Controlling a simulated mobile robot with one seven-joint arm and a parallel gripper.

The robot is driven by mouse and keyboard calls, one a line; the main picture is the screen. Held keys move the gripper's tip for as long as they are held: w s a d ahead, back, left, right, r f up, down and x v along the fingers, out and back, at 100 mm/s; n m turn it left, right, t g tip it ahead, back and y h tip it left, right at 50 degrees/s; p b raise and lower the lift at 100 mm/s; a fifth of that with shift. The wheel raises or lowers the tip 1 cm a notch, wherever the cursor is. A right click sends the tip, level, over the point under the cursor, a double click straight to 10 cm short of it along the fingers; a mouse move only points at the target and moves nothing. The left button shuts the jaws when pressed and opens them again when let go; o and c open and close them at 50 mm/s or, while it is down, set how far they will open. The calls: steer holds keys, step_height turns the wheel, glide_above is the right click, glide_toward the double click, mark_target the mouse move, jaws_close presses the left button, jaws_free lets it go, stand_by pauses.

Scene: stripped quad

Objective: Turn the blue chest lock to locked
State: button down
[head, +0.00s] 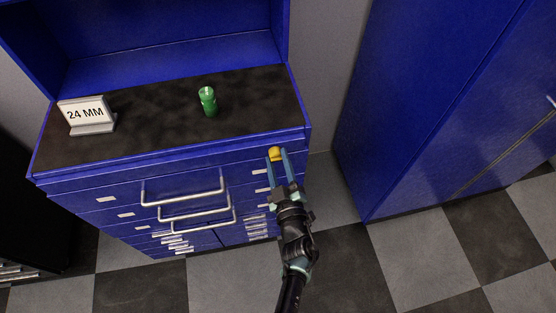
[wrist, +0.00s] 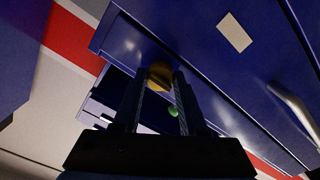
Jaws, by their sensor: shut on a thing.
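The blue chest (head: 120,190) stands in front of me with several drawers. Its lock, a small yellow knob (head: 274,153), sits at the upper right of the front, just under the top edge. My gripper (head: 277,156) reaches the knob with a finger on each side, shut on it. In the wrist view the knob (wrist: 160,75) shows between the two fingertips (wrist: 160,85), against the blue front. I cannot tell from these frames how far the knob is turned.
On the dark chest top (head: 150,105) stand a green cylindrical thing (head: 208,101) and a "24 MM" sign (head: 87,115). Metal drawer handles (head: 184,190) stick out left of my gripper. A tall blue cabinet (head: 430,90) stands at the right, with checkered floor (head: 400,260) in front.

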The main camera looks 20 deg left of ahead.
steer(key=shift+c, duration=2.2)
jaws_free()
steer(key=shift+s+d, duration=0.1)
steer(key=p+v, duration=0.1)
steer(key=v, duration=1.1)
steer(key=shift+s+d, duration=0.2)
steer(key=shift+s, duration=0.1)
